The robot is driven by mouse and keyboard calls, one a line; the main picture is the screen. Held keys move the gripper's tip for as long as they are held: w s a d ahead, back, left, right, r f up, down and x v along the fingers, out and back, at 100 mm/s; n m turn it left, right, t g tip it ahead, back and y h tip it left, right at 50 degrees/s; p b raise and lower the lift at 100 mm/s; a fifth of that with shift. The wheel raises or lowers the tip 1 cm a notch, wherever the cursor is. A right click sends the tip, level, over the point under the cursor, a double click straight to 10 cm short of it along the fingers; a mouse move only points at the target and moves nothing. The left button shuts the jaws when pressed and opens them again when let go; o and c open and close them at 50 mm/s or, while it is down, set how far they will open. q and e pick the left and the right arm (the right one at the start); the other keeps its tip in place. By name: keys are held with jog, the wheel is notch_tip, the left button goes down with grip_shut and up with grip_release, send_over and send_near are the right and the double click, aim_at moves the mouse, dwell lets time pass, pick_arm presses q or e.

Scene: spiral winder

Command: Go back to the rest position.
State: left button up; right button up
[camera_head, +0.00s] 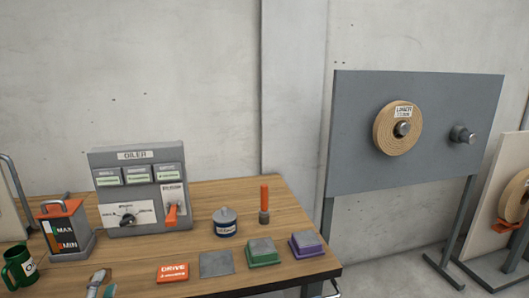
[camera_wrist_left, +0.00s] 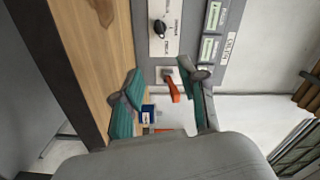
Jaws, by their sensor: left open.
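My left gripper (camera_head: 103,284) shows at the bottom left of the head view, only its fingertips in frame, in front of the oiler and over the table's front part. In the left wrist view its two teal fingers (camera_wrist_left: 160,72) are spread apart with nothing between them. The oiler panel (camera_head: 138,190), with a dial and an orange lever, stands beyond the gripper; its face also shows in the left wrist view (camera_wrist_left: 184,14), turned on its side. My right gripper is not in view.
The wooden table (camera_head: 190,262) holds a green mug (camera_head: 18,268), a MAX/MIN container (camera_head: 66,230), an orange DRIVE block (camera_head: 172,273), a grey plate (camera_head: 215,264), a blue-labelled pot (camera_head: 225,224), an orange-handled tool (camera_head: 264,204), and green (camera_head: 263,254) and purple (camera_head: 305,245) blocks. A tape-roll board (camera_head: 430,110) stands right.

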pick_arm(q)
jog(key=s+d+f+n+g, duration=0.4)
jog(key=s+d+f, duration=0.15)
jog(key=s, duration=0.25)
jog(key=s+d+f+n+g, duration=0.4)
jog(key=s+f, duration=0.2)
jog(key=s, duration=0.3)
jog(key=s+d+f+n+g+h, duration=0.1)
jog(key=s+d+g+h, duration=0.15)
jog(key=s+d, duration=0.4)
jog(key=s+d+f+n+g+h, duration=0.1)
jog(key=s+d+g+h, duration=0.2)
jog(key=s, duration=0.6)
notch_tip(320, 180, down, 25)
jog(key=g+y, duration=0.1)
jog(key=g, duration=0.1)
jog(key=s+a+f+g, duration=0.1)
jog(key=s+a+f, duration=0.1)
jog(key=s+f, duration=1.5)
jog(key=shift+s+a+f+m, duration=0.2)
jog(key=shift+a+m, duration=0.1)
jog(key=shift+a, duration=0.1)
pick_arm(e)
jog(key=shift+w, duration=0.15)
